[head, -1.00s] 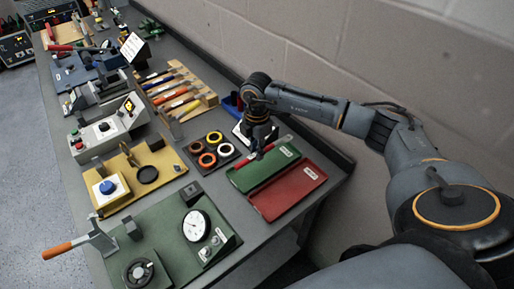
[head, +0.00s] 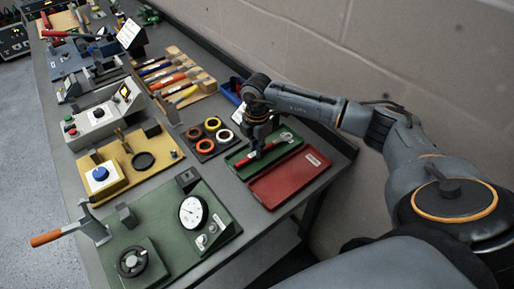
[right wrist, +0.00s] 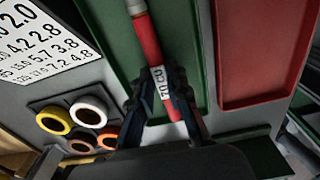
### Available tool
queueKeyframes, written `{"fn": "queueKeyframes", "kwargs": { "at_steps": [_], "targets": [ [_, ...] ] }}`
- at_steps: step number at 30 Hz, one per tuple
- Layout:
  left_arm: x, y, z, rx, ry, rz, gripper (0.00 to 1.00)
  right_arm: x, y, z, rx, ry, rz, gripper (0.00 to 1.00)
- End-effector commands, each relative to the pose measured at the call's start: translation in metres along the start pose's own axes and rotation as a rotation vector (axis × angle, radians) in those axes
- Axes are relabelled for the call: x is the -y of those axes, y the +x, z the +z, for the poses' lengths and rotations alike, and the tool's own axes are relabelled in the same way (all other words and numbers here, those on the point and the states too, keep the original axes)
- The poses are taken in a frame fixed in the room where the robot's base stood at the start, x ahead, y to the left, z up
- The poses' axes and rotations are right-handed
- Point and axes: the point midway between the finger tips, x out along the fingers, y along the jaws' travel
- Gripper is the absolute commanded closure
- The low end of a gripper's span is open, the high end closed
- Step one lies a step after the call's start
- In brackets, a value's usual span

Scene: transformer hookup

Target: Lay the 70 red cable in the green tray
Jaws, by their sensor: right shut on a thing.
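The red cable (head: 272,147) is a short straight length with a pale tip and a white label; the label's print is hard to read. My right gripper (head: 258,152) is shut on it around the label, as the right wrist view shows the gripper (right wrist: 163,95) and the cable (right wrist: 148,42). The green tray (head: 238,168) lies directly beneath, and the cable is within its outline, roughly along its length. I cannot tell whether the cable touches the tray floor. The tray also shows in the right wrist view (right wrist: 105,35). My left gripper is out of view.
A red tray (head: 290,178) sits right beside the green one and looks empty. Tape rolls on a dark mat (head: 205,146) lie to the left. A blue bin (head: 230,90) stands behind. A green gauge plate (head: 170,215) is in front. The wall is close on the right.

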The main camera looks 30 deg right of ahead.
Motion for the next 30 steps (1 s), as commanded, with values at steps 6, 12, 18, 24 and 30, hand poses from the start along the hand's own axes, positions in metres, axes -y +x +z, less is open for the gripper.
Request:
{"fn": "queueKeyframes", "kwargs": {
  "at_steps": [6, 12, 18, 24, 30],
  "targets": [
    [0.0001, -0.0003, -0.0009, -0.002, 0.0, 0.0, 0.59, -0.0001, -0.0002, -0.0001, 0.0, 0.0, 0.0, 1.0],
    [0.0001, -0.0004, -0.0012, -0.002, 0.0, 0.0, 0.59, 0.0, 0.0002, -0.0001, 0.0, 0.0, 0.0, 1.0],
    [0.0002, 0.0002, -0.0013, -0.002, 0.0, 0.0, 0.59, 0.0, 0.001, -0.0001, 0.0, 0.0, 0.001, 1.0],
    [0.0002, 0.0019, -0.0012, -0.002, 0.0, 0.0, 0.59, -0.0001, 0.0035, -0.0001, 0.0, 0.0, 0.001, 1.0],
    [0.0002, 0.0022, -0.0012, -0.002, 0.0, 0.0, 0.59, -0.0001, 0.0042, -0.0001, 0.0, 0.0, 0.001, 0.68]
  ]
}}
